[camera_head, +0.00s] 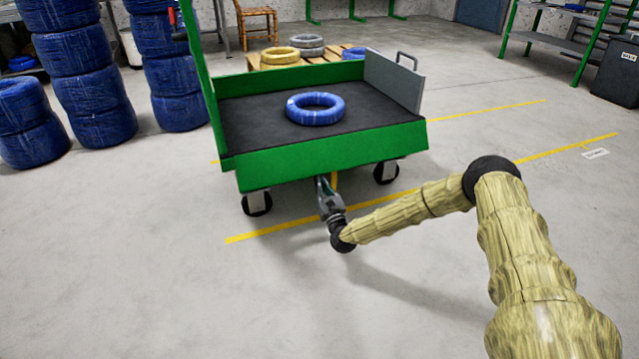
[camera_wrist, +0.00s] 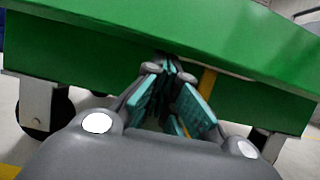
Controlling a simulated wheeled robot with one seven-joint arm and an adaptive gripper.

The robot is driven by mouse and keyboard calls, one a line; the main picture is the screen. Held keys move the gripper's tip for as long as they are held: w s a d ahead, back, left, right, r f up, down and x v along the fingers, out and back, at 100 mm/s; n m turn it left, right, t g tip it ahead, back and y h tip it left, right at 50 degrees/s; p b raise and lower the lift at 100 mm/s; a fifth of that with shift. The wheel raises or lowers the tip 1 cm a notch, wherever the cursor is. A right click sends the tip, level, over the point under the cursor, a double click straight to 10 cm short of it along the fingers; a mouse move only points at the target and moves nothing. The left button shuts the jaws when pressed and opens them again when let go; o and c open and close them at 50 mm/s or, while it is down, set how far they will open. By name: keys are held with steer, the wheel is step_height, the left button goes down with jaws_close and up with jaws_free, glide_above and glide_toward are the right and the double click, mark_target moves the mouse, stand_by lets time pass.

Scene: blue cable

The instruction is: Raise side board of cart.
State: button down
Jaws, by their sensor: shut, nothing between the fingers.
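The green side board (camera_head: 335,153) on the near side of the cart hangs down, its top edge about level with the black deck. It fills the upper part of the wrist view (camera_wrist: 75,50). My gripper (camera_head: 321,184) is at the board's lower edge, near its middle, between the two visible wheels. The gripper is shut and empty. In the wrist view its fingertips (camera_wrist: 170,70) come together close to the green panel; I cannot tell whether they touch it. The cart's deck (camera_head: 250,120) carries a blue wrapped tire (camera_head: 315,108).
A grey end board (camera_head: 394,80) stands upright at the cart's right, and a green far board (camera_head: 290,78) is upright. Stacks of blue tires (camera_head: 90,75) stand left. A pallet with tires (camera_head: 305,57) is behind the cart. The floor in front is clear.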

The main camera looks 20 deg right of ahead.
steer(key=shift+r, duration=0.1)
steer(key=shift+s+r+g+p, duration=0.25)
steer(key=shift+g+p, duration=0.25)
steer(key=shift+p, duration=0.45)
steer(key=shift+s+r+g+p, duration=0.1)
steer(key=shift+s+g+p, duration=0.15)
steer(key=shift+g+p, duration=0.25)
